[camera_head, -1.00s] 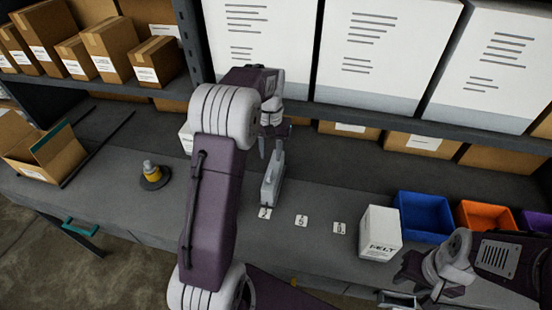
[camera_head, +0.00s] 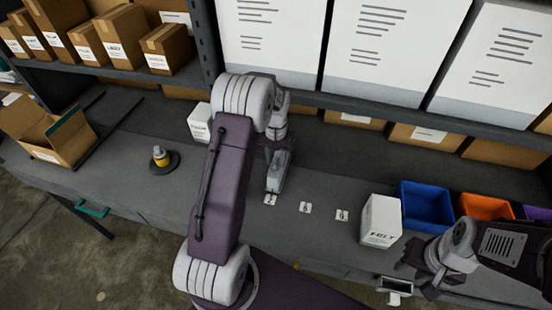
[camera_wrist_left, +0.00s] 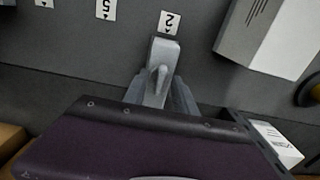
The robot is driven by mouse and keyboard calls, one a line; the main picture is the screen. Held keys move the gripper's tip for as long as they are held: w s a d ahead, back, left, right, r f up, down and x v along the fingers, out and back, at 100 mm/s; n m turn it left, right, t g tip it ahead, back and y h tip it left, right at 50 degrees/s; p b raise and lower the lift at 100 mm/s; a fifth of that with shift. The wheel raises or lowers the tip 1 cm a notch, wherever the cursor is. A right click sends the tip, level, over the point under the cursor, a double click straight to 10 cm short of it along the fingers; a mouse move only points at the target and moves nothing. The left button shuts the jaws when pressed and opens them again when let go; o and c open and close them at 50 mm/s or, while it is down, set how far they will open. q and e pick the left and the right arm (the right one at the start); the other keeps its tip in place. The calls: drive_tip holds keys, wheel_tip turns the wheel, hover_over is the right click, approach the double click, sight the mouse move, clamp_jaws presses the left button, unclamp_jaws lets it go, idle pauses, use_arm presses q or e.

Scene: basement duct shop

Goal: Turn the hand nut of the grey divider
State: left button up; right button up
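The grey divider (camera_head: 276,174) stands on the workbench behind the card marked 2 (camera_head: 270,199). In the left wrist view it (camera_wrist_left: 166,48) is a light grey block with a small raised grey part (camera_wrist_left: 157,84), perhaps the hand nut. My left gripper (camera_head: 272,148) is over its far part. In the left wrist view the dark grey fingers (camera_wrist_left: 158,95) lie on both sides of it; I cannot tell whether they touch.
More cards (camera_head: 305,208) lie right of the divider. A white FELT box (camera_head: 381,222), a blue bin (camera_head: 427,211) and an orange bin (camera_head: 484,206) stand at the right. A white box (camera_head: 199,124), a yellow-and-black item (camera_head: 161,157) and an open carton (camera_head: 48,139) are at the left.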

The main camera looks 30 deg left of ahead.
use_arm(q)
drive_tip(key=shift+w, duration=0.1)
clamp_jaws()
drive_tip(key=shift+n, duration=0.4)
drive_tip(key=n, duration=0.4)
drive_tip(key=shift+r+p, duration=0.1)
drive_tip(key=shift+p, duration=0.25)
drive_tip(key=n, duration=0.4)
drive_tip(key=shift+a, duration=0.1)
drive_tip(key=n, duration=0.5)
drive_tip(key=shift+p, duration=0.35)
drive_tip(key=shift+n, duration=2)
drive_tip(key=shift+w, duration=0.1)
